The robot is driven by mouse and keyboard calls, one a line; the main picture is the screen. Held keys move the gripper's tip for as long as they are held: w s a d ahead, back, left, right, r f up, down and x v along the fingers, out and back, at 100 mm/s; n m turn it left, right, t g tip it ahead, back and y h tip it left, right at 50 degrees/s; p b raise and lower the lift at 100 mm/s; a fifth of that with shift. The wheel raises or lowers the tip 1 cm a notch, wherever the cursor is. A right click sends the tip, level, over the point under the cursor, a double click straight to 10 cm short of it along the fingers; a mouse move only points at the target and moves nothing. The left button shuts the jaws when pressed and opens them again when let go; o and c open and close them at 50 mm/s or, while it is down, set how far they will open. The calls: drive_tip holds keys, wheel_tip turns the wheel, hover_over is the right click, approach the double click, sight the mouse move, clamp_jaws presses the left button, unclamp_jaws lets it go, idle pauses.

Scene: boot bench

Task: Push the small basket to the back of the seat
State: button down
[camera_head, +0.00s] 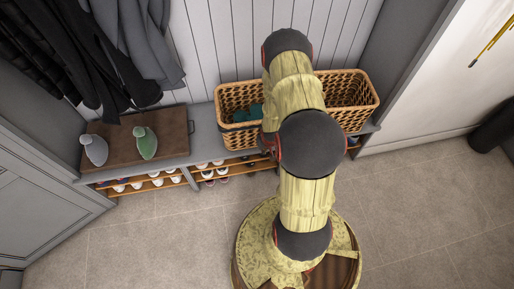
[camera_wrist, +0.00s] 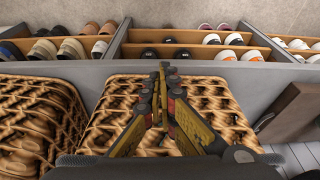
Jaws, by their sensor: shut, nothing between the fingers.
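Two woven baskets stand side by side on the grey seat (camera_head: 205,140) in the head view. The left basket (camera_head: 232,97) has something dark teal in it; the right basket (camera_head: 360,92) is partly behind my arm. I cannot tell for sure which is the small one. In the wrist view, the left basket (camera_wrist: 115,105) lies beneath my gripper and the other (camera_wrist: 40,110) is at the left edge. My gripper (camera_wrist: 163,68) is shut and empty, its tips overlapping the seat's front edge in that view. Whether it touches a basket is unclear. My arm mostly hides it in the head view.
Shoes (camera_wrist: 212,39) fill the shelves below. Dark coats (camera_head: 70,45) hang above. The floor in front is clear.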

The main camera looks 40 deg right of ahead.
drive_tip(key=w+d+f+b, duration=0.3)
drive_tip(key=w+f, duration=0.3)
drive_tip(key=f, duration=0.3)
drive_tip(key=shift+w+d+f+b, duration=0.15)
drive_tip(key=shift+f+b, duration=0.1)
drive_tip(key=shift+b, duration=0.4)
